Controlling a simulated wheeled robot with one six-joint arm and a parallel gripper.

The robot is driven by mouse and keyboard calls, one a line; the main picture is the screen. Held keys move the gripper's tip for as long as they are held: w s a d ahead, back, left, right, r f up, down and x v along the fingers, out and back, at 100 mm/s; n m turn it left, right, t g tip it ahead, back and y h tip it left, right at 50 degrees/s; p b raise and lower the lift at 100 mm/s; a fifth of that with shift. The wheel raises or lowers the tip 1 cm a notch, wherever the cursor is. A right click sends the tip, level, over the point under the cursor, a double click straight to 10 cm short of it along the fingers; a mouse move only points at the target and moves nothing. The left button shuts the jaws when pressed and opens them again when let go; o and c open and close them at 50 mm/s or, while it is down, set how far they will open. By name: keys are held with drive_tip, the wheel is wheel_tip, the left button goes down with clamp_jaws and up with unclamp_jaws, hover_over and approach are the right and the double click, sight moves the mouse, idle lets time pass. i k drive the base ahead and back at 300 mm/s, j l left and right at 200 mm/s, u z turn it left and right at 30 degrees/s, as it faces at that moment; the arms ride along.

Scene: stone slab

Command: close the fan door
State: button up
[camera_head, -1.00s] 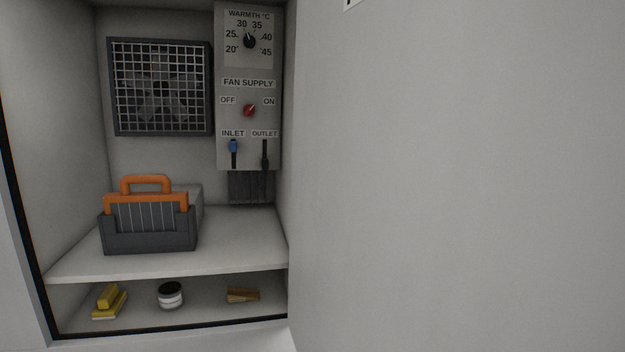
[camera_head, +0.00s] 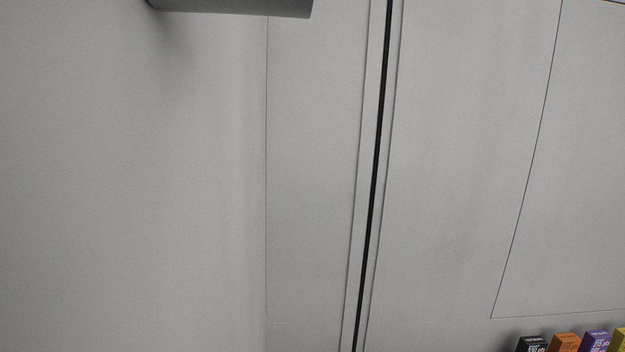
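A large plain pale-grey surface (camera_head: 130,200) fills the left part of the view, up to a thin vertical edge line. I cannot tell whether it is the fan door. The fan cabinet's inside is out of view, with its fan, control panel and shelves. My gripper is not in view.
Grey panels (camera_head: 450,170) fill the middle and right, split by a dark, slightly tilted seam (camera_head: 376,170). A grey rounded shape (camera_head: 235,6), unclear what, cuts in at the top. Several small boxes, including an orange one (camera_head: 565,343), stand at the lower right.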

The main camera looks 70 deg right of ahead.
sight(133, 133)
drive_tip(key=k+l+z, duration=0.2)
drive_tip(key=k+l, duration=0.2)
drive_tip(key=l, duration=0.15)
drive_tip(key=i+l+z, duration=0.35)
drive_tip(key=i+z, duration=0.15)
